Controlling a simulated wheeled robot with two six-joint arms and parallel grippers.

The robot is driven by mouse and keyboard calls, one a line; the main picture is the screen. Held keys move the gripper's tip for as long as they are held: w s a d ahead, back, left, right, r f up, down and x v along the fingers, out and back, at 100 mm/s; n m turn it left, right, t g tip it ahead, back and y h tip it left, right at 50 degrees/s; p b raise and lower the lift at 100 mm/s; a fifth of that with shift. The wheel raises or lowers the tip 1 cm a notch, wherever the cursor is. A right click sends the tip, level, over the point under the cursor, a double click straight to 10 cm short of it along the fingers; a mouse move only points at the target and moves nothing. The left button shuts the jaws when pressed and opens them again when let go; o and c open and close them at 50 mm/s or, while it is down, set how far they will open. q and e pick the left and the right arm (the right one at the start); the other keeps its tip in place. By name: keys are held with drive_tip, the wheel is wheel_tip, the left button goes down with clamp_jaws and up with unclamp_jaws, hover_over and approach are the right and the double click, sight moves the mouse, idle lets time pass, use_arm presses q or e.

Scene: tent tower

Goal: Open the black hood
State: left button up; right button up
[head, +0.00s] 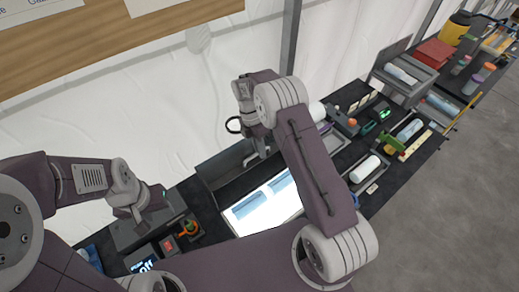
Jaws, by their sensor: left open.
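A black hood-like panel (222,168) stands tilted up at the back of a bright lit panel (262,207) on the bench. The lit panel shows blue-tinted shapes and is uncovered in front. My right gripper (262,152) points down at the black panel's upper right edge; its fingers are small and partly hidden, so I cannot tell whether it touches or grips the panel. My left gripper (138,212) is open at the left, low above a dark grey box-like device (125,236). My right arm hides the right side of the lit panel.
A small device with a lit display (143,266) and an orange-and-green item (188,229) are near my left gripper. To the right are trays with white rolls (365,168), bottles, a red box (435,53) and a yellow container (455,27). A white tent wall stands behind.

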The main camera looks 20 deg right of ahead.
drive_tip(key=o, duration=0.4)
drive_tip(key=shift+f, duration=0.1)
drive_tip(key=shift+o, duration=0.2)
drive_tip(key=shift+w, duration=0.1)
drive_tip(key=shift+w+r, duration=0.15)
drive_tip(key=shift+r, duration=0.15)
drive_tip(key=d+b+v, duration=0.1)
drive_tip(key=b+v, duration=0.1)
drive_tip(key=v, duration=0.6)
drive_tip(key=shift+a+r, duration=0.2)
drive_tip(key=shift+a, duration=0.35)
